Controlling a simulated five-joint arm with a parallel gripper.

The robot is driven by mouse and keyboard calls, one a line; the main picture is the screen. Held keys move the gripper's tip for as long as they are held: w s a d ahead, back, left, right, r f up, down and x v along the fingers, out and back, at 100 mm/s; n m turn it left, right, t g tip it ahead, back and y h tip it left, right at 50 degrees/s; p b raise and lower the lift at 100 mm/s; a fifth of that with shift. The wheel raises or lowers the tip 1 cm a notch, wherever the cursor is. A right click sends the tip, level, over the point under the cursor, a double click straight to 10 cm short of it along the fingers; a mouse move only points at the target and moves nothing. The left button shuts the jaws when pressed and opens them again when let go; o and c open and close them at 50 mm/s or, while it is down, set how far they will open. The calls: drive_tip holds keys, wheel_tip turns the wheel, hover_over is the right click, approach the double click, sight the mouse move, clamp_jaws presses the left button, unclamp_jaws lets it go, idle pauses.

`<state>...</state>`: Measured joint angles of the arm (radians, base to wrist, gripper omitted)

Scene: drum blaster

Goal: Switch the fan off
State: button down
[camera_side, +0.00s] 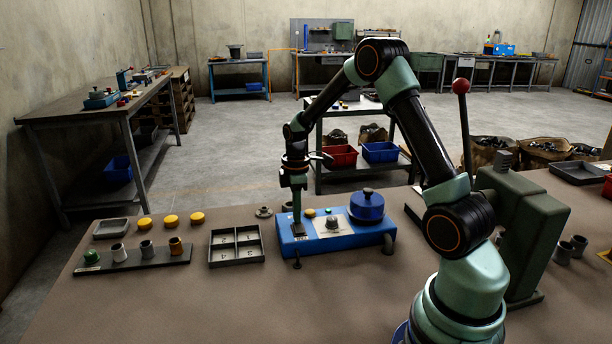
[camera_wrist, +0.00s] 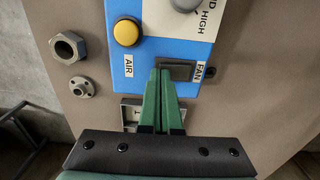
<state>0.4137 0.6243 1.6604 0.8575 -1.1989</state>
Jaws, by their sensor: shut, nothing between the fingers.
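The blue drum blaster box (camera_side: 345,238) stands on the brown bench, with a round blue drum (camera_side: 367,206) on its right end. In the wrist view, the fan switch (camera_wrist: 179,71) is a dark rocker beside the label FAN. The yellow AIR button (camera_wrist: 126,32) sits to its left and a grey knob (camera_wrist: 186,4) beyond it. My gripper (camera_wrist: 163,74) is shut and empty, its green fingertips at the switch's left part. I cannot tell whether they touch it. The fingers partly cover the switch, and its position is unclear. In the side view, my gripper (camera_side: 297,220) points down over the box's left end.
A grey divided tray (camera_side: 236,262) lies left of the box, and a rack (camera_side: 134,262) with several small parts is further left. Yellow-topped pieces (camera_side: 171,220) stand behind it. A green press (camera_side: 520,225) with a red-knobbed lever stands right. The front bench is clear.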

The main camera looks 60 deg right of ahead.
drive_tip(key=shift+f, duration=0.3)
drive_tip(key=shift+r, duration=3.05)
drive_tip(key=shift+a+r, duration=0.2)
drive_tip(key=shift+r, duration=0.05)
drive_tip(key=s+a+r+m+t, duration=0.2)
drive_tip(key=s+a+r+m, duration=0.1)
drive_tip(key=a+r, duration=0.55)
drive_tip(key=s+a+r+m+t, duration=0.3)
drive_tip(key=s+a+m, duration=0.3)
drive_tip(key=s+a, duration=0.3)
drive_tip(key=shift+s+a+r+t, duration=0.15)
drive_tip(key=shift+s+r+t, duration=0.15)
drive_tip(key=shift+s+r, duration=0.2)
